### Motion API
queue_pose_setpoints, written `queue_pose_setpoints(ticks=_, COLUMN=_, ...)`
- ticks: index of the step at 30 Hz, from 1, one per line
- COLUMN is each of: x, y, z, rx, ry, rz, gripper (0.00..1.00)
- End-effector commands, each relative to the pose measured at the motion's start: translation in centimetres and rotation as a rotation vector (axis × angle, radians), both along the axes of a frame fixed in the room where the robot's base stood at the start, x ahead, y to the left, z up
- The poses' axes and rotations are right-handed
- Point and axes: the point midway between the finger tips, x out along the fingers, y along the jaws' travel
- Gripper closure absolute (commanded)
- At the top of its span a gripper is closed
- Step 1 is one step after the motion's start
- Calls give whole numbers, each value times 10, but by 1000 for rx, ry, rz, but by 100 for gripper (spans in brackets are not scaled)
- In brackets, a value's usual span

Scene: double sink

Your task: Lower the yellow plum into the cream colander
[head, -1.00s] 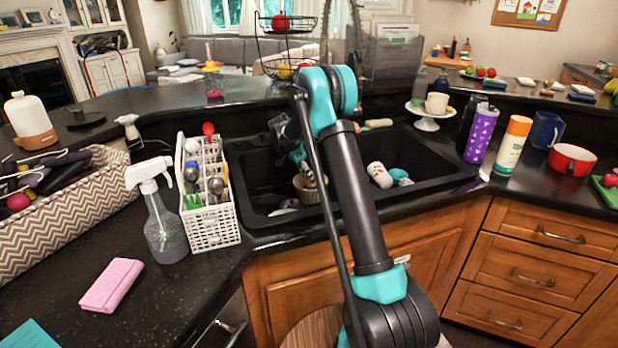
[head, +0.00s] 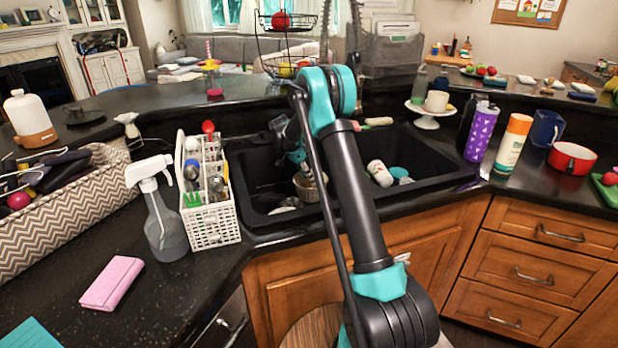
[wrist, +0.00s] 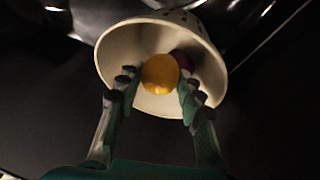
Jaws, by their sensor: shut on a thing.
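In the wrist view the yellow plum (wrist: 160,74) is held between the two fingers of my gripper (wrist: 157,85), which is shut on it. The plum appears in front of the open mouth of the cream colander (wrist: 122,50), and the fingertips overlap the bowl. A dark purple round thing (wrist: 183,61) shows inside the colander behind the plum. In the head view the colander (head: 307,188) is in the left basin of the black sink, partly hidden by my arm. The plum cannot be made out there. I cannot tell whether the plum touches the colander.
A white cutlery basket (head: 213,225) stands at the sink's left edge, beside a spray bottle (head: 163,220). A white cup-like thing (head: 380,173) lies in the right basin. Shiny metal dishes (wrist: 205,8) lie beside the colander.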

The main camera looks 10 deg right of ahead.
Motion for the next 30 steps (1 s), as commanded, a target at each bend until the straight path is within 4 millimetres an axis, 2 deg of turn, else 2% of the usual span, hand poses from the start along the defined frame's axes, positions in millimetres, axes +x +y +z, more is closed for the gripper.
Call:
queue_pose_setpoints(ticks=23, x=0, y=0, z=-7, rx=0, ry=0, rz=0, gripper=92)
queue_pose_setpoints(ticks=24, x=0, y=0, z=-7, rx=0, ry=0, rz=0, gripper=58)
queue_pose_setpoints(ticks=28, x=0, y=0, z=-7, rx=0, ry=0, rz=0, gripper=42)
queue_pose_setpoints(ticks=30, x=0, y=0, z=-7, rx=0, ry=0, rz=0, gripper=39)
